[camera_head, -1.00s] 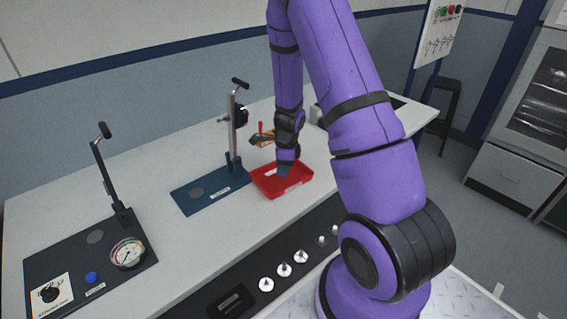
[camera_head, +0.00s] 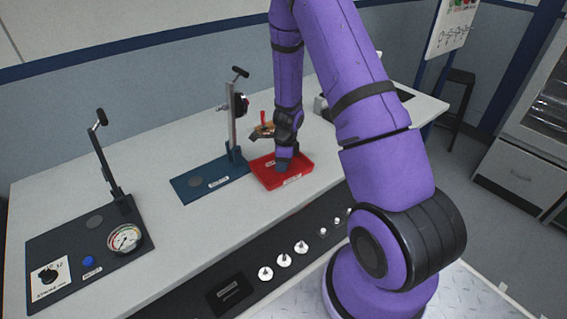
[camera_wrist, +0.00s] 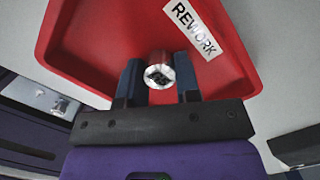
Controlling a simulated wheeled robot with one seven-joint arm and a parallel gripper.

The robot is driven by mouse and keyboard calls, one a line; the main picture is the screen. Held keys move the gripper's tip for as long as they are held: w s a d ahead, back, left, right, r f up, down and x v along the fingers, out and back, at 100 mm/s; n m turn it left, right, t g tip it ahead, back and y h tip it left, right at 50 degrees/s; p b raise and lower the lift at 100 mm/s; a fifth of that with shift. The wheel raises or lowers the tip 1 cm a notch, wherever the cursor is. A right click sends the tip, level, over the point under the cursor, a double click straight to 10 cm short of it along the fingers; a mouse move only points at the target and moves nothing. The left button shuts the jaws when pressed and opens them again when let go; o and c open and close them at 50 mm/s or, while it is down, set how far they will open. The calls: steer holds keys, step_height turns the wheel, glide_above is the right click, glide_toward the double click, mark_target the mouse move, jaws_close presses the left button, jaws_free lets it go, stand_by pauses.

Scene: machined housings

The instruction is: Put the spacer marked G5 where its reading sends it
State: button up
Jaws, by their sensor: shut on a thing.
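A small round metal spacer (camera_wrist: 160,70) with a bright end face sits between my gripper's (camera_wrist: 160,82) two blue-grey fingers in the wrist view. My gripper is shut on it. The mark on its face is too small to read. Behind it is the floor of a red tray (camera_wrist: 60,38) labelled REWORK. In the head view my gripper (camera_head: 284,162) is at the red tray (camera_head: 302,178), within its outline. The spacer is hidden there. I cannot tell whether the spacer touches the tray floor.
A blue-based stand with a dial indicator (camera_head: 190,190) is just left of the tray. A dark-based press with a round gauge (camera_head: 125,238) and blue button stands farther left. Several metal pieces (camera_head: 283,260) line the bench front. An orange item (camera_head: 262,131) lies behind the tray.

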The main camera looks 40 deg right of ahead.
steer(key=shift+f, duration=0.15)
steer(key=o, duration=1)
step_height(320, 180, up, 12)
steer(key=d, duration=0.1)
steer(key=s+a+r+n+t, duration=0.1)
steer(key=s+a+r+n, duration=0.25)
steer(key=r, duration=0.35)
steer(key=s+a+r+n+y, duration=0.1)
steer(key=s+a+r+n, duration=0.1)
steer(key=a+r+n, duration=0.3)
steer(key=s+a+r+n+t, duration=0.1)
steer(key=s+r+n, duration=0.2)
steer(key=r, duration=0.5)
steer(key=s+a+r+n, duration=0.1)
steer(key=s+r+n, duration=0.2)
steer(key=s, duration=0.3)
steer(key=s+a+r+n+t+h, duration=0.1)
steer(key=s+a+r+n, duration=0.1)
steer(key=s+r+n, duration=0.2)
steer(key=s+a+r+n+t+h, duration=0.1)
steer(key=s+r+n, duration=0.3)
steer(key=s+n, duration=0.2)
steer(key=shift+s+a+r+n, duration=0.15)
steer(key=shift+s+n, duration=0.2)
steer(key=shift+s, duration=0.85)
